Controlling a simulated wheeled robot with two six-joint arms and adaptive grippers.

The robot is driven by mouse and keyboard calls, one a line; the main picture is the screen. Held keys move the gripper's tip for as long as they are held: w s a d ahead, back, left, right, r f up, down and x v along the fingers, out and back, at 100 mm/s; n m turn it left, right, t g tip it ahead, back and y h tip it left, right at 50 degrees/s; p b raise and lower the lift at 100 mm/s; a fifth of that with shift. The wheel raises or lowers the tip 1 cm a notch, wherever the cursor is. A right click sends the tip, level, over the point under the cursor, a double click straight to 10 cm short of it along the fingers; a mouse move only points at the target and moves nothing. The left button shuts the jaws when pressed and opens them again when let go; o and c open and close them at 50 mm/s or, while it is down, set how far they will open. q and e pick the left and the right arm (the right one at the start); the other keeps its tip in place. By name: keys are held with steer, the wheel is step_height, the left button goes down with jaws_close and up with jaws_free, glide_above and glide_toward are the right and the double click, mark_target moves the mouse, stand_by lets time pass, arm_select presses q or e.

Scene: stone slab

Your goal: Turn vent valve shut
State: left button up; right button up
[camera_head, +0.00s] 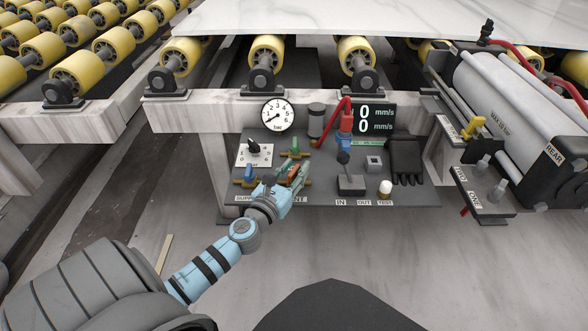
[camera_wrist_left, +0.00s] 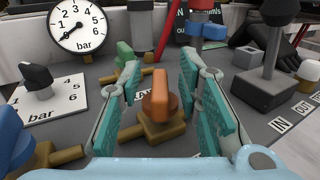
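The vent valve, by its partly covered label a valve with an orange handle (camera_wrist_left: 158,96) on a brass body (camera_wrist_left: 152,133), stands on the dark panel (camera_head: 330,196). In the head view the orange handle (camera_head: 294,173) is partly covered by my gripper. My left gripper (camera_wrist_left: 160,72) is open, with teal finger pads on either side of the handle; gaps show on both sides in the left wrist view. It also shows in the head view (camera_head: 289,176), reaching over the panel's front left. My right gripper is not in view.
A green-handled valve (camera_wrist_left: 125,52) is just behind, a blue-handled valve (camera_wrist_left: 12,140) to the left. A black selector knob (camera_wrist_left: 36,76), a pressure gauge (camera_head: 278,114) and a joystick (camera_head: 346,172) surround the spot. A black glove (camera_head: 406,160) lies at the panel's right.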

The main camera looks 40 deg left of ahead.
arm_select(q)
steer(key=shift+c, duration=0.2)
jaws_close()
steer(key=n+y+p, duration=0.1)
steer(key=n+g+y, duration=0.1)
steer(key=y, duration=0.1)
steer(key=shift+w+r+y+p, duration=0.1)
steer(key=shift+r+y+p, duration=0.1)
steer(key=shift+y+p, duration=0.15)
steer(key=shift+f+n+g+y, duration=0.1)
steer(key=shift+n+g+y, duration=0.4)
steer(key=shift+n+y, duration=0.45)
steer(key=shift+f+n+g+y, duration=0.1)
steer(key=shift+n+g+y, duration=0.65)
steer(key=shift+y, duration=0.25)
steer(key=shift+o, duration=0.2)
jaws_free()
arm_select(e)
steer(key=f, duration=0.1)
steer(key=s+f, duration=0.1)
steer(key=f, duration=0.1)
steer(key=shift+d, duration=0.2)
